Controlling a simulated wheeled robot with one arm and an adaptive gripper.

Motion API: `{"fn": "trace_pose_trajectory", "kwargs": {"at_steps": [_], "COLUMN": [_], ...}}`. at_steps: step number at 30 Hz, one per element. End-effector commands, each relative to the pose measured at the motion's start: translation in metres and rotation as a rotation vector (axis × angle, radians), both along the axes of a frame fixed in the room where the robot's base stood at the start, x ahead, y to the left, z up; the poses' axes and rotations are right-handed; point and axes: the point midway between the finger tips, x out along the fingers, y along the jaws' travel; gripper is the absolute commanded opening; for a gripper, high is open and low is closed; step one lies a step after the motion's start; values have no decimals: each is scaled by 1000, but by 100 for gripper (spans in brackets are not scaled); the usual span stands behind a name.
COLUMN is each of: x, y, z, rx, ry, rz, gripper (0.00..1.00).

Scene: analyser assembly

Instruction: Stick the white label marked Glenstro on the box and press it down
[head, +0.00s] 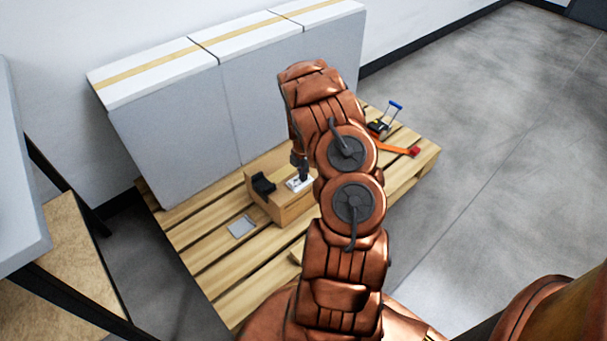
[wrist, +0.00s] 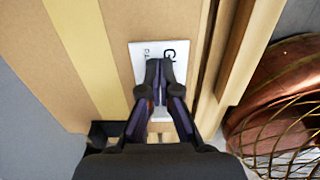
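The cardboard box (head: 292,207) stands on the wooden pallet, and its tan top with a paler tape strip fills much of the wrist view (wrist: 105,30). The white label (head: 297,186) lies on the box top. In the wrist view the label (wrist: 140,56) shows a large dark "G" and smaller print; my fingers hide the rest of the name. My gripper (wrist: 159,62) is over the middle of the label, its two fingertips together. It looks flat under them, but I cannot tell whether they touch it. In the head view my arm hides part of the box.
A black item (head: 263,185) is at the left of the box. A grey flat square (head: 241,227) lies on the pallet (head: 205,262). Large grey-white blocks (head: 180,135) stand behind. A blue-handled tool (head: 386,118) and an orange strap (head: 396,146) lie at the right. The floor right is clear.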

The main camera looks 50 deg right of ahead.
Motion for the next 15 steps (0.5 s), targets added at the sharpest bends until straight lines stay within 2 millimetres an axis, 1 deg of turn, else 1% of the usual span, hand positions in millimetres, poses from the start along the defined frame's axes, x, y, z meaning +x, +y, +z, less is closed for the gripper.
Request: {"fn": "trace_pose_trajectory", "kwargs": {"at_steps": [8, 15], "x": [0, 0], "y": [0, 0], "z": [0, 12], "rx": [0, 0], "ry": [0, 0], "rz": [0, 0], "gripper": [0, 0]}}
